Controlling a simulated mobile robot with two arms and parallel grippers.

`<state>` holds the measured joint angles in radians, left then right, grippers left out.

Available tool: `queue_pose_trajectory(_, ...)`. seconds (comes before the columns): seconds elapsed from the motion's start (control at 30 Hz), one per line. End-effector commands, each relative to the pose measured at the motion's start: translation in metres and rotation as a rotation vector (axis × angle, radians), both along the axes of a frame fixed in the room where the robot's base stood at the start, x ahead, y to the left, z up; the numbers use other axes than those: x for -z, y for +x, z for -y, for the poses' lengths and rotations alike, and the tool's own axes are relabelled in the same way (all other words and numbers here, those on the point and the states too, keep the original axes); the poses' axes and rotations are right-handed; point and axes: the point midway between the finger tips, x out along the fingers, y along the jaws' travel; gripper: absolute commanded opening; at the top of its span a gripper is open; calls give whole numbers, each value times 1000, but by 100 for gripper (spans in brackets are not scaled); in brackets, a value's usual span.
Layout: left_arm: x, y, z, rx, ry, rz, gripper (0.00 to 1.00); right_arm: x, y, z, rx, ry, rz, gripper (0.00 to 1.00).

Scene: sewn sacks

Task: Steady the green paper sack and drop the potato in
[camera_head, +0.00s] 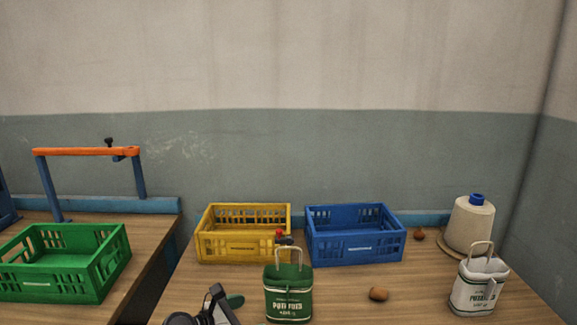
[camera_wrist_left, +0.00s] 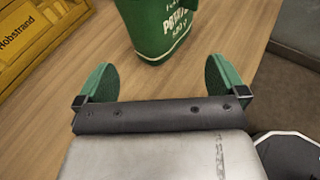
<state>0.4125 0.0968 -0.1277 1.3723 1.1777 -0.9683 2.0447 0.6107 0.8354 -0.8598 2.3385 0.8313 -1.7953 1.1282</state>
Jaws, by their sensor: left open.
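The green paper sack (camera_head: 288,299) stands upright on the table with its looped handle up and its top open. A brown potato (camera_head: 378,294) lies on the table to the right of the sack, apart from it. My left gripper (camera_head: 233,301) is low at the front edge of the view, left of the sack. In the left wrist view my left gripper (camera_wrist_left: 160,80) has its two green fingers spread wide and empty. The sack (camera_wrist_left: 165,27) stands beyond them, not touched. My right gripper is not in view.
A yellow crate (camera_head: 243,248) and a blue crate (camera_head: 355,249) stand behind the sack. A white sack (camera_head: 478,292) and a thread cone (camera_head: 469,224) are at the right. A small brown round thing (camera_head: 419,235) lies near the blue crate. A green crate (camera_head: 65,281) sits on the left table.

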Motion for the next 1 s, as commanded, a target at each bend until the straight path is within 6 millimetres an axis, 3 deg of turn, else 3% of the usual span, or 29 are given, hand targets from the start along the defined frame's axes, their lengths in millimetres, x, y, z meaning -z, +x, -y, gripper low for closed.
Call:
queue_pose_trajectory(0.17,5,-5,14,25,-13,-10,100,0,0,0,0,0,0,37)
queue_pose_trajectory(0.7,25,34,69,22,-13,-11,100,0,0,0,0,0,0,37)
queue_pose_trajectory(1.0,33,46,88,23,-12,-8,100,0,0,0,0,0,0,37)
